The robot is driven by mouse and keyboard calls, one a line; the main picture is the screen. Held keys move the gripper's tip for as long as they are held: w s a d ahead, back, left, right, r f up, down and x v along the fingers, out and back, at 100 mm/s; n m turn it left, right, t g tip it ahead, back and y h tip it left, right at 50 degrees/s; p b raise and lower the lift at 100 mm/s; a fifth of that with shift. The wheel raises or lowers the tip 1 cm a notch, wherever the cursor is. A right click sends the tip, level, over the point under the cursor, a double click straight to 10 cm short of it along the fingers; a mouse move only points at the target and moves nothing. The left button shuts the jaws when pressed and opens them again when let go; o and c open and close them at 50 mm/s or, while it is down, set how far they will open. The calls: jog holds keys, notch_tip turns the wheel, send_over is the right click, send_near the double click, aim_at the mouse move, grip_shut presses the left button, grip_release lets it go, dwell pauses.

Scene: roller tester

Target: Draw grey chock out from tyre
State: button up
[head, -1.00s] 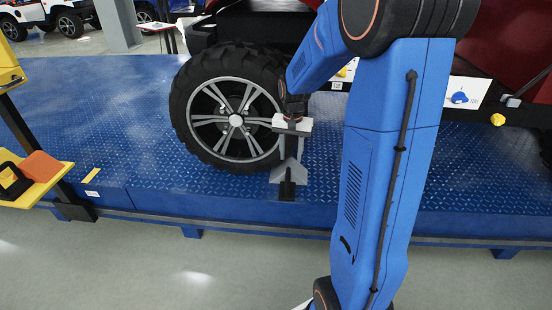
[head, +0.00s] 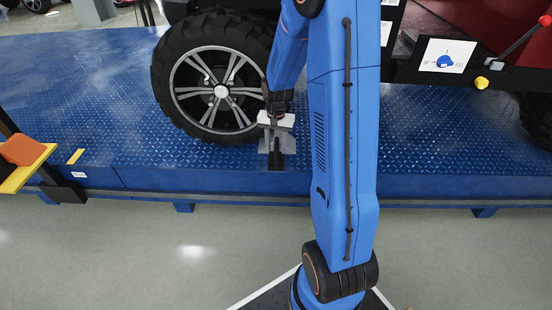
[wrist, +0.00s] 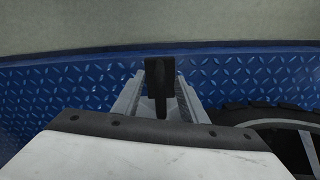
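The grey chock (head: 287,146) sits on the blue deck in front of the tyre (head: 163,83), at its lower right, with its black handle (head: 275,162) pointing to the deck's front edge. My gripper (head: 277,133) hangs pointing down over the chock and hides part of it. In the wrist view the black handle (wrist: 160,80) stands upright in the middle, with grey slanted surfaces on both sides. The pale gripper body fills the bottom and hides the contact. I cannot tell whether the fingers are closed on the chock. The tyre's dark edge (wrist: 255,114) is at the right.
The blue patterned deck (head: 110,110) has free room left of the tyre and along its front edge. A yellow shelf with an orange block (head: 24,150) stands at the left. Grey floor lies in front.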

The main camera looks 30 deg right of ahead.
aim_at(276, 158)
jog(key=shift+f, duration=3.5)
jog(key=shift+c, duration=0.6)
grip_shut()
jog(key=c, duration=0.5)
grip_release()
grip_shut()
jog(key=shift+r, duration=0.35)
